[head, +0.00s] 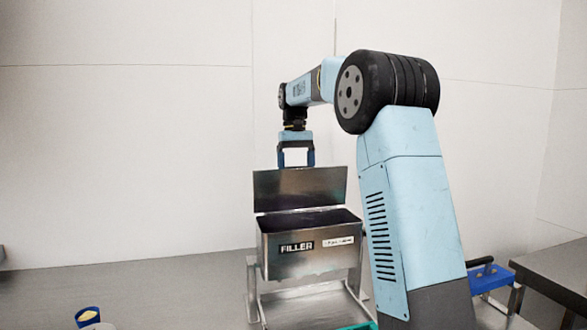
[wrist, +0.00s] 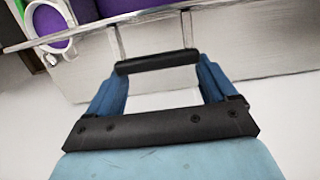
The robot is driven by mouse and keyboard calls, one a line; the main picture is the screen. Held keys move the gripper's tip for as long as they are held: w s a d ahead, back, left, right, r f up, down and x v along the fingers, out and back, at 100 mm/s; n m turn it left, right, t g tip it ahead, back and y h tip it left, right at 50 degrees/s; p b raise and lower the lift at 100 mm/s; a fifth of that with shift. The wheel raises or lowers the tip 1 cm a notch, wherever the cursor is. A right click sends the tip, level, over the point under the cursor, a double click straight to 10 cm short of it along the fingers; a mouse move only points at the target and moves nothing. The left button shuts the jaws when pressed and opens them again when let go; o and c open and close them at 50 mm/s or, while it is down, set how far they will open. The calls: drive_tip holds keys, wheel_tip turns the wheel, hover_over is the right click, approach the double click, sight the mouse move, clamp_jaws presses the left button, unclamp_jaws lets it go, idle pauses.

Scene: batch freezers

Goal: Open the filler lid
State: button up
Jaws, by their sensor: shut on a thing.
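The filler (head: 310,262) is a grey metal box on a metal frame, labelled FILLER, in the middle of the head view. Its lid (head: 300,190) stands raised, about upright, at the back of the box, and the box's dark inside shows below it. My gripper (head: 296,160) points down at the lid's top edge. In the wrist view its blue fingers are shut on the ends of a black bar handle (wrist: 157,62), which two thin posts join to a metal panel (wrist: 250,45). In the head view the handle is too small to make out.
A blue cup (head: 87,314) with something pale yellow in it is at the lower left. A blue item (head: 488,278) and a dark table (head: 555,285) are at the right. My arm covers the area right of the filler. The wall behind is bare.

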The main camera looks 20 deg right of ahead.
drive_tip(key=shift+f, duration=0.1)
drive_tip(key=o, duration=1.3)
drive_tip(key=r, duration=0.4)
drive_tip(key=w+r, duration=0.1)
drive_tip(key=r, duration=0.6)
drive_tip(key=shift+w+r, duration=0.35)
drive_tip(key=shift+r, duration=0.05)
